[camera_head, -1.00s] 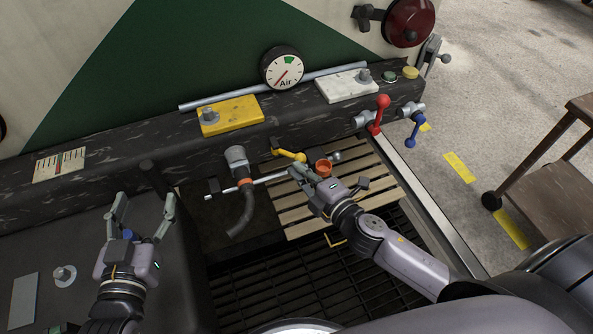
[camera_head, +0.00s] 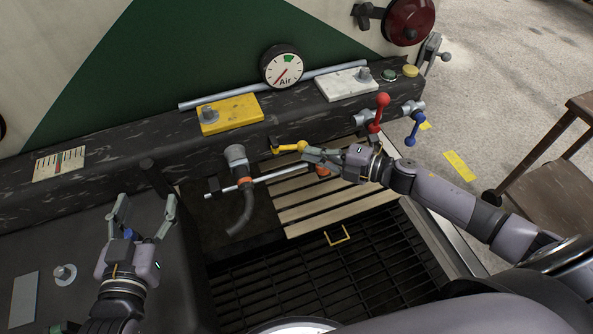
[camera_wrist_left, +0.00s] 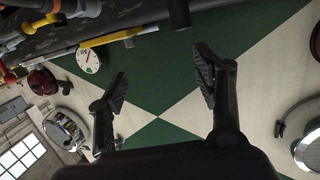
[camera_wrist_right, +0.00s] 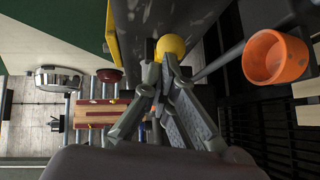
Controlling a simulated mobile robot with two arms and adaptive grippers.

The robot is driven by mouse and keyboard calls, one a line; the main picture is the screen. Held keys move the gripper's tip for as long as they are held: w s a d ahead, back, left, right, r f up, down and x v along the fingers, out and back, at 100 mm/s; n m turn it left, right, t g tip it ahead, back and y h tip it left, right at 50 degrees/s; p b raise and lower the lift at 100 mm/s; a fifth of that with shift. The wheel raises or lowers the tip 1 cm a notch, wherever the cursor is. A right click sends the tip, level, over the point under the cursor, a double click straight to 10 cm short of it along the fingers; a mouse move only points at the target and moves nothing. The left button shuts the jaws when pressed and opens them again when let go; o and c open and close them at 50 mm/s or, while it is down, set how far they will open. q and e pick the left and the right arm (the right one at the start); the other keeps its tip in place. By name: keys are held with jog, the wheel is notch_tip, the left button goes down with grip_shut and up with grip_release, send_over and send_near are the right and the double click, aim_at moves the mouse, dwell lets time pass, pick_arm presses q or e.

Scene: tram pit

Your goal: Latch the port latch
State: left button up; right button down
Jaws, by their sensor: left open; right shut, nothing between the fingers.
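A yellow lever with a round knob (camera_head: 290,147) sticks out from the front of the dark beam; no label shows whether it is the port latch. My right gripper (camera_head: 307,154) is shut and empty, its fingertips at the right end of this lever. In the right wrist view the yellow ball knob (camera_wrist_right: 171,46) is just beyond the closed fingertips (camera_wrist_right: 167,72); whether they touch I cannot tell. The hose coupling (camera_head: 237,158) with its orange ring hangs to the left. My left gripper (camera_head: 146,204) is open and empty, away to the left.
An orange cup (camera_wrist_right: 275,57) sits close beside the right fingers, partly hidden in the head view. A grey rod (camera_head: 275,176) runs below the lever. Red (camera_head: 380,112) and blue (camera_head: 415,132) levers stand to the right. Wooden slats and a dark grate lie below.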

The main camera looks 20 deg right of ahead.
jog(key=shift+w+d, duration=0.15)
jog(key=shift+w, duration=0.4)
pick_arm(q)
jog(key=shift+s+a+f+g, duration=0.2)
jog(key=shift+f+g, duration=0.1)
jog(key=shift+f, duration=0.15)
pick_arm(e)
jog(key=shift+w+d, duration=0.2)
jog(key=shift+w, duration=0.05)
pick_arm(q)
jog(key=shift+f, duration=0.1)
pick_arm(e)
jog(key=shift+d, duration=0.1)
